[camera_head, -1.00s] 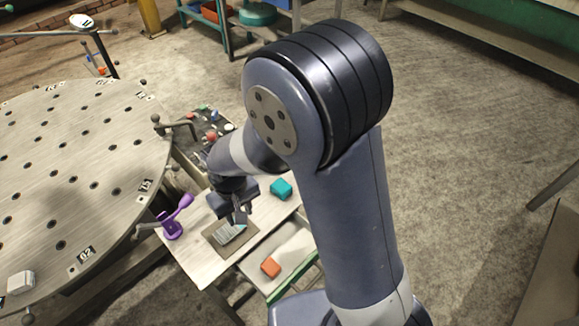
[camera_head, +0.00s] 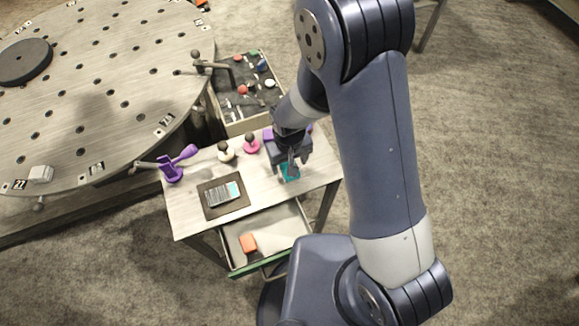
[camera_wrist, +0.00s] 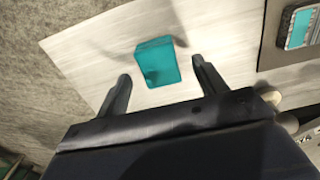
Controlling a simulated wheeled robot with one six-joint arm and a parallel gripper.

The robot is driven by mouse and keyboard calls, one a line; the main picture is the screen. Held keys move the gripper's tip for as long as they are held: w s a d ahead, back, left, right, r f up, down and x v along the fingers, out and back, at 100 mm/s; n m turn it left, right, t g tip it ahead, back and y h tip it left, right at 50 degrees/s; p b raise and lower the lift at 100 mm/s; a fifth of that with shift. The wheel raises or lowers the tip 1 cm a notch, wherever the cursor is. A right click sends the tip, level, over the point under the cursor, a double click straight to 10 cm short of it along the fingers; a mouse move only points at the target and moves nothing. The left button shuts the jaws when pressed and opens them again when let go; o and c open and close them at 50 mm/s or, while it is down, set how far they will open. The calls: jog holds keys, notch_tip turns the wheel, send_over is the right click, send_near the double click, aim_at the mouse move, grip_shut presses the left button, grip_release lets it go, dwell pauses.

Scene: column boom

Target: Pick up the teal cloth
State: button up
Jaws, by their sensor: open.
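The teal cloth (camera_wrist: 158,61) is a small folded block lying on the pale wooden table (camera_wrist: 88,55) in the wrist view. In the head view the teal cloth (camera_head: 289,176) shows only in part, beneath my gripper (camera_head: 291,165). In the wrist view my gripper (camera_wrist: 160,90) is open and empty, with its two fingers apart. The cloth lies just beyond the fingertips, roughly in line with the gap between them. A finger's shadow falls near the cloth. Whether the fingertips are level with the cloth cannot be told.
On the table are a dark mat (camera_head: 211,212) with a grey device (camera_head: 222,195), a purple holder (camera_head: 172,168), and a pink-based knob (camera_head: 251,144). An open drawer below holds an orange block (camera_head: 248,243). A large round perforated table (camera_head: 90,90) stands left.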

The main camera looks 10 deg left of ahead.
jog(key=shift+f, duration=1.2)
jog(key=c, duration=1.1)
